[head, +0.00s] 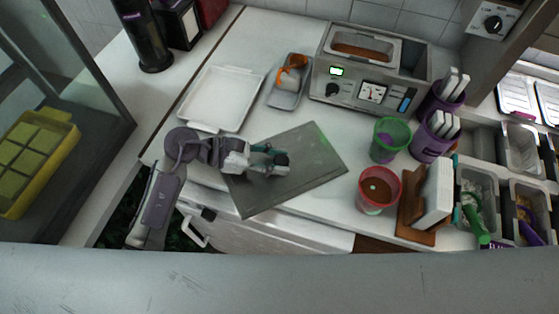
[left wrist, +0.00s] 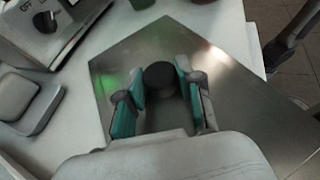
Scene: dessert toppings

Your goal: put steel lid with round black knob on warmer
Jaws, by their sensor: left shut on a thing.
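The steel lid (head: 310,160) is a flat grey plate below the warmer in the head view. Its round black knob (left wrist: 160,76) shows in the left wrist view between the teal finger pads. My left gripper (head: 279,161) is shut on the knob; its fingers also show in the left wrist view (left wrist: 160,90). I cannot tell whether the lid touches the counter. The steel warmer (head: 345,93) stands at the back, with a lit green display, a dial and an open well of orange-brown filling. Part of it shows in the left wrist view (left wrist: 38,38). My right gripper is out of view.
A white tray (head: 190,103) and a small grey tray (head: 283,100) with an orange-and-white item stand left of the warmer. A green cup (head: 389,140), a red cup (head: 379,190) and purple holders (head: 430,147) stand to the right. Counter (head: 290,117) is clear before the warmer.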

